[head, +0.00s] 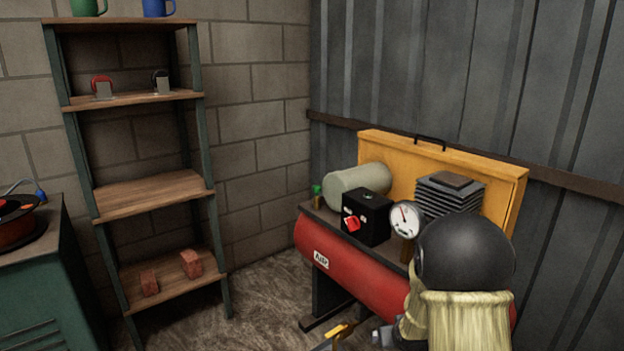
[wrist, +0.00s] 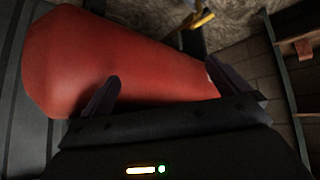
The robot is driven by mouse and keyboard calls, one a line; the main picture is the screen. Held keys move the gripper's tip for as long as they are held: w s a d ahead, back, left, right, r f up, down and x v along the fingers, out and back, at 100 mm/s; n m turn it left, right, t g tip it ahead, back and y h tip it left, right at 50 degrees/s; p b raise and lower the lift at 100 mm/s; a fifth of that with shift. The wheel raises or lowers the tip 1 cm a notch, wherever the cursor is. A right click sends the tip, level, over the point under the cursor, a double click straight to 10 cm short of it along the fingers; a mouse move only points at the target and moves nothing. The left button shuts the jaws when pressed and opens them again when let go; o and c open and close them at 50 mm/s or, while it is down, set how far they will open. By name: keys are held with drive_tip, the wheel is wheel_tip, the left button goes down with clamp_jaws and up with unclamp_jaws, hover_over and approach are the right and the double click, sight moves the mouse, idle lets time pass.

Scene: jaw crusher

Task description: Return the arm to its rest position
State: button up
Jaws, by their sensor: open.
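My gripper (wrist: 162,70) shows in the wrist view with its two dark fingers spread apart and nothing between them. The red compressor tank (wrist: 120,70) lies behind the fingers in that view; I cannot tell the gap between them. In the head view the red tank (head: 345,268) sits at the right, partly hidden by a black dome and pale cylindrical shape in front of it. I cannot make out my gripper in the head view.
On the compressor are a black box (head: 366,217) with a red knob, a dial gauge (head: 405,219) and a finned block (head: 450,196). An orange panel (head: 400,158) stands behind. A shelf rack (head: 150,196) and green cabinet (head: 35,275) stand left. A yellow-handled part (head: 340,331) is low in front.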

drive_tip(key=s+a+r+g+y, duration=0.1)
drive_tip(key=s+a+r+g, duration=0.25)
drive_tip(key=s, duration=0.75)
drive_tip(key=s+a+r+g, duration=0.2)
drive_tip(key=s+a+r, duration=0.15)
drive_tip(key=s, duration=0.75)
drive_tip(key=w+p+v, duration=0.2)
drive_tip(key=p+v, duration=0.9)
drive_tip(key=p, duration=0.1)
drive_tip(key=w+r+p+v, duration=0.1)
drive_tip(key=w+p+v, duration=0.2)
drive_tip(key=p+v, duration=0.9)
drive_tip(key=w+d+p+v, duration=0.1)
drive_tip(key=w+p+v, duration=0.1)
drive_tip(key=p+v, duration=0.9)
drive_tip(key=shift+w+r+p, duration=0.4)
drive_tip(key=shift+w+r, duration=0.05)
drive_tip(key=shift+r, duration=0.45)
